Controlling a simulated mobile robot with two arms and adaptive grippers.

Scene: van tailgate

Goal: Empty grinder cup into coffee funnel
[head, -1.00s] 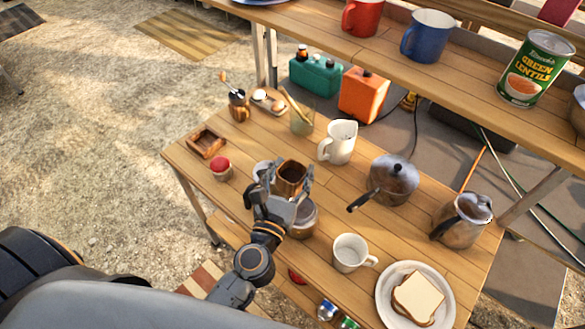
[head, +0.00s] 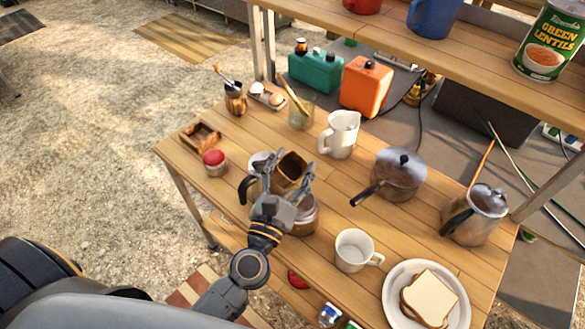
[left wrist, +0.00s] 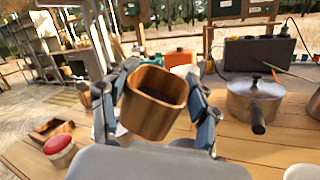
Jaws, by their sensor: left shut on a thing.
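My left gripper (head: 287,178) is shut on a square wooden cup (head: 284,185), with a finger on each side. I take it for the grinder cup. It is held tilted, its dark opening facing up; the left wrist view also shows the wooden cup (left wrist: 150,117) between the fingers. A round metal vessel (head: 305,218) stands just right of and below the cup, partly hidden by my gripper. A light metal piece with a black handle (head: 247,188) stands behind the cup on the left, mostly hidden. I cannot clearly make out the coffee funnel. My right gripper is not in view.
A red-lidded jar (head: 215,163) and wooden tray (head: 201,136) are to the left. A white pitcher (head: 340,133), lidded saucepan (head: 399,175) and kettle (head: 477,217) stand behind and right. A white mug (head: 354,251) and bread plate (head: 389,303) are in front.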

